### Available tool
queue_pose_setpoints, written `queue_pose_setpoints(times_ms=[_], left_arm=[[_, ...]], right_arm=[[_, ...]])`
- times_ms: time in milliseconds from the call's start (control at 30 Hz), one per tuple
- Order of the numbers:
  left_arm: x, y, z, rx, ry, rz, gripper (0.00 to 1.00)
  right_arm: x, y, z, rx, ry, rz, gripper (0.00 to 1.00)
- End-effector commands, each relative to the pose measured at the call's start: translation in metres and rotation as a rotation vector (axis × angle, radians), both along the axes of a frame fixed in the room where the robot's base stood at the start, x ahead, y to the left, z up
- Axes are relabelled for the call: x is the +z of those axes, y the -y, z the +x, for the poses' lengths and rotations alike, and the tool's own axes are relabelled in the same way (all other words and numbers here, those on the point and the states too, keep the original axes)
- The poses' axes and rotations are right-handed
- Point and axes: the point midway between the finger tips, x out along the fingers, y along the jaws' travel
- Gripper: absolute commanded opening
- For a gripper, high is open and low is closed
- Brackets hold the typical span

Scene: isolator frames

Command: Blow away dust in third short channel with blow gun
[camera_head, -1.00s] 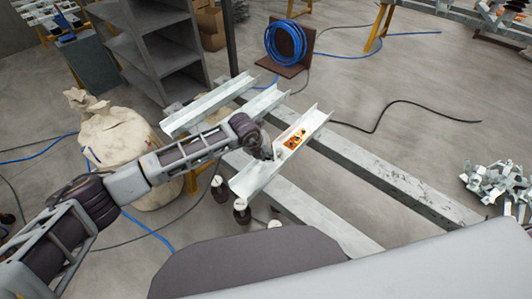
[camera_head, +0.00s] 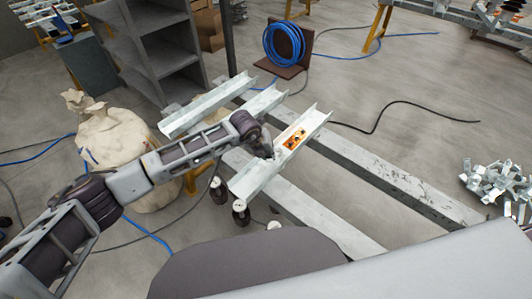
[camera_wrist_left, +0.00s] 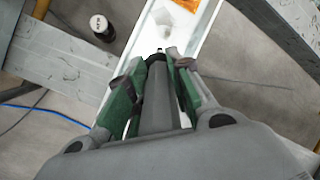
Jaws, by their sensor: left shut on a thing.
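Three short metal channels lie side by side across long grey beams. The third short channel (camera_head: 313,122) is the nearest one, on the right, and has an orange patch (camera_head: 294,139) inside. My left gripper (camera_head: 266,151) is at this channel's middle. In the left wrist view my left gripper (camera_wrist_left: 157,75) is shut on a grey blow gun (camera_wrist_left: 160,100), whose dark nozzle points along the channel (camera_wrist_left: 152,32). A pale grey patch (camera_wrist_left: 178,18), perhaps dust, lies ahead of the nozzle. Whether the nozzle touches the channel cannot be told. My right gripper is out of view.
The other two channels (camera_head: 205,106) (camera_head: 262,103) lie to the left. A beige sack (camera_head: 112,140) stands beside my left arm. Dark bottles with white caps (camera_head: 240,210) are near the channel's front end. A blue hose coil (camera_head: 285,43) stands behind.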

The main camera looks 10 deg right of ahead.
Motion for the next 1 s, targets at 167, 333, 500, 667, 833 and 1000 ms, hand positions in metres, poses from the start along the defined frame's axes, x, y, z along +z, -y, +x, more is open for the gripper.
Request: queue_pose_setpoints(times_ms=[167, 333, 500, 667, 833, 1000], left_arm=[[-0.0015, 0.0028, 0.0015, 0.0, -0.001, 0.0, 0.0], [-0.0015, 0.0051, 0.0032, -0.001, -0.002, 0.0, 0.0], [-0.0014, 0.0066, 0.0046, 0.0, -0.002, 0.0, 0.0], [-0.0011, 0.0068, 0.0048, 0.0, -0.002, 0.001, 0.0], [-0.001, 0.0067, 0.0048, 0.0, -0.002, 0.001, 0.0], [-0.0011, 0.0068, 0.0048, 0.0, -0.002, 0.001, 0.0]], right_arm=[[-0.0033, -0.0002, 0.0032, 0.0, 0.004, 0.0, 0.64], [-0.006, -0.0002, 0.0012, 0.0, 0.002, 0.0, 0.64], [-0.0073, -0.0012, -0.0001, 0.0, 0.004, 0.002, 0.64], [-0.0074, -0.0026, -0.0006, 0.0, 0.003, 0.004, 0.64], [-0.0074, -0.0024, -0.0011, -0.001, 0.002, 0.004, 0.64], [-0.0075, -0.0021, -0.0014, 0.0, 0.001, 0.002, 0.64]])
